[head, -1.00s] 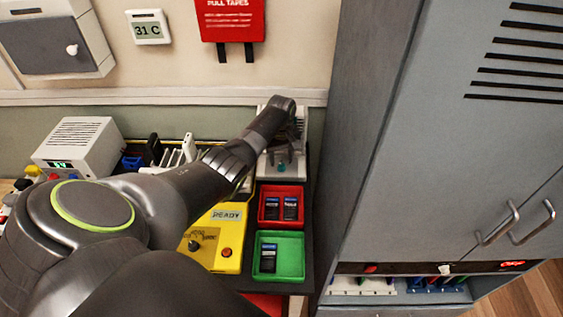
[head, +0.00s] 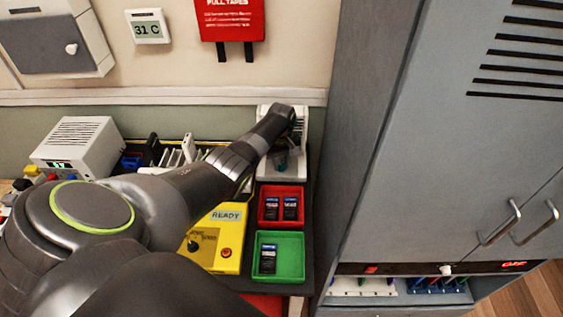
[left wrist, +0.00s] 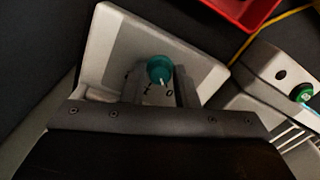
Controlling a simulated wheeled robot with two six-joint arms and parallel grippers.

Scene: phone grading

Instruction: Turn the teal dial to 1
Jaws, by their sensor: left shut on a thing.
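The teal dial (left wrist: 160,69) sits on the sloped face of a pale grey device (left wrist: 125,45) in the left wrist view. A short white mark on the dial points down in that view, between the printed characters "1" and "0" near its lower edge. The dial (head: 282,161) shows small and partly hidden in the head view, on the pale device (head: 266,172) at the back of the bench. My left gripper (left wrist: 159,78) is shut on the dial, one finger on each side. My right gripper is not in view.
In front of the device are a red tray (head: 281,221) with two dark cards and a green tray (head: 292,266) with one. A yellow box (head: 227,262) reading READY stands left of them. A tall grey cabinet (head: 400,150) borders the bench on the right.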

